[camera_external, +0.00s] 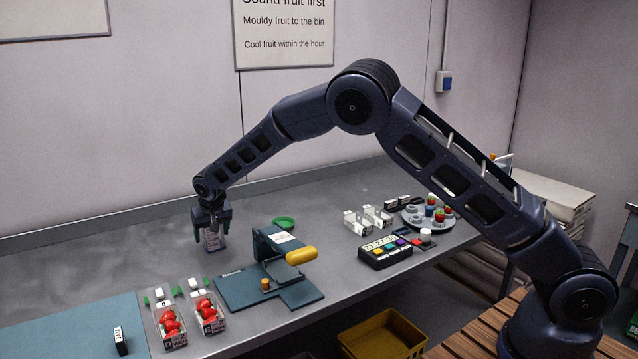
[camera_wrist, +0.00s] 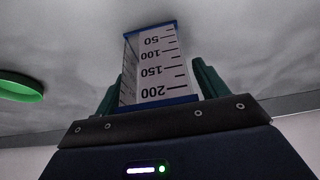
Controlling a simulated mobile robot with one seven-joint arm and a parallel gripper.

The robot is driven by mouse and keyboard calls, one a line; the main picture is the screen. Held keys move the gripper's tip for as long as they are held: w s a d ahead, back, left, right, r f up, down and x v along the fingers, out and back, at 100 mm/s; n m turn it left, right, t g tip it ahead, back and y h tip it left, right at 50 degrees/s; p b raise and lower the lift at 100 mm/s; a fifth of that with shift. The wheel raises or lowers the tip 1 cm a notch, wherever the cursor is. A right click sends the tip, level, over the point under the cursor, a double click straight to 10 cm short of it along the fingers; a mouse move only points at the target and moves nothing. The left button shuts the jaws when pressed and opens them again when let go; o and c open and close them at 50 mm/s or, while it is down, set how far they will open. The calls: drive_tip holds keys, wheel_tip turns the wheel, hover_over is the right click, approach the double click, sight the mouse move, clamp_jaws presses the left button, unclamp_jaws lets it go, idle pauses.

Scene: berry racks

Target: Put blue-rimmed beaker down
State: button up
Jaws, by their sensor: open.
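The blue-rimmed beaker (camera_external: 213,240) is a clear, square-sided vessel with a black scale on a white face. It is upright at the back left of the grey bench, directly below my gripper (camera_external: 212,222). In the wrist view the beaker (camera_wrist: 160,68) is between the two green fingers of my gripper (camera_wrist: 158,76), with blue at its near and far ends. The fingers are open, one on each side of it. Its base appears to be on the bench, though the contact is hard to see.
A green dish (camera_external: 284,222) lies to the right of the beaker. A dark green device (camera_external: 270,285) with a yellow handle stands in front. Strawberry punnets (camera_external: 172,325) are front left. Bench left of the beaker is clear.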

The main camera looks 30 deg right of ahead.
drive_tip(key=v, duration=1.1)
drive_tip(key=s+d+r, duration=0.6)
drive_tip(key=d+r, duration=0.1)
drive_tip(key=d, duration=0.3)
drive_tip(key=s+d+r, duration=0.6)
drive_tip(key=d+r, duration=0.1)
drive_tip(key=d, duration=0.4)
drive_tip(key=s+d+r, duration=0.5)
drive_tip(key=d+r, duration=0.2)
drive_tip(key=d, duration=0.3)
drive_tip(key=s+d, duration=0.5)
drive_tip(key=s, duration=0.6)
drive_tip(key=s+d+f, duration=0.1)
drive_tip(key=s+d, duration=0.4)
drive_tip(key=s, duration=0.6)
drive_tip(key=s+d+f, duration=0.1)
drive_tip(key=s+d, duration=0.5)
drive_tip(key=s, duration=0.6)
drive_tip(key=shift+s, duration=0.1)
